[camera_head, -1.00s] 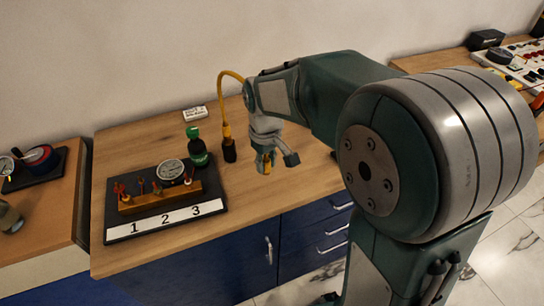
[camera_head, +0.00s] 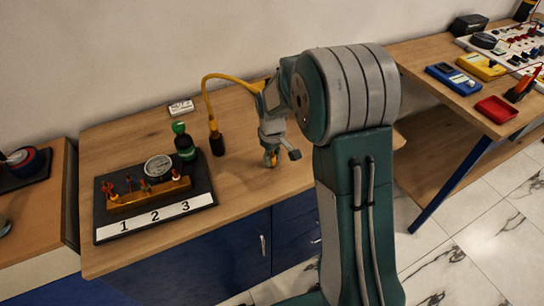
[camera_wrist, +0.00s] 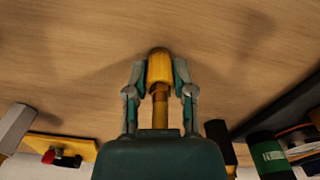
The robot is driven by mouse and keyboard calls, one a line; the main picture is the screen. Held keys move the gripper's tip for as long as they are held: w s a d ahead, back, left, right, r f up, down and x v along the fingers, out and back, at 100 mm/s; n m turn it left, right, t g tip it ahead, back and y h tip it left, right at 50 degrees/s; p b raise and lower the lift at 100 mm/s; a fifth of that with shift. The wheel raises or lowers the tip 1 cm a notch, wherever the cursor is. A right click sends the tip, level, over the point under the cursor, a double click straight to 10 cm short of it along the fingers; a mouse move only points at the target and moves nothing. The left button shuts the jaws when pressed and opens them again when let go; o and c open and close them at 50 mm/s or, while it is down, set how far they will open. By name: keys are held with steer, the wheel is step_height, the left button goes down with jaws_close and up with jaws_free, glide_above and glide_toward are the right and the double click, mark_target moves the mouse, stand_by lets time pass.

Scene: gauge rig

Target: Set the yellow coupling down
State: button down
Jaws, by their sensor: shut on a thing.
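My gripper (camera_head: 270,158) is above the right part of the wooden workbench (camera_head: 240,185), right of the gauge board. In the wrist view, my gripper (camera_wrist: 160,75) is shut on the yellow coupling (camera_wrist: 159,68), a short rounded cylinder between the two fingers. An orange-yellow stem runs from it back toward my wrist. In the head view only a small yellow bit of the coupling (camera_head: 267,161) shows between the fingers. The coupling is close to the wood, but I cannot tell whether it touches it.
A black board numbered 1 2 3 (camera_head: 206,190) carries a gauge (camera_head: 158,167) and a brass block (camera_head: 150,194). A green bottle (camera_head: 185,147) and a black fitting (camera_head: 217,144) with a yellow hose (camera_head: 225,76) stand left of my gripper. Bare wood lies around the gripper.

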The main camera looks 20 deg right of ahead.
steer(key=shift+c, duration=2.3)
jaws_free()
steer(key=shift+r, duration=0.1)
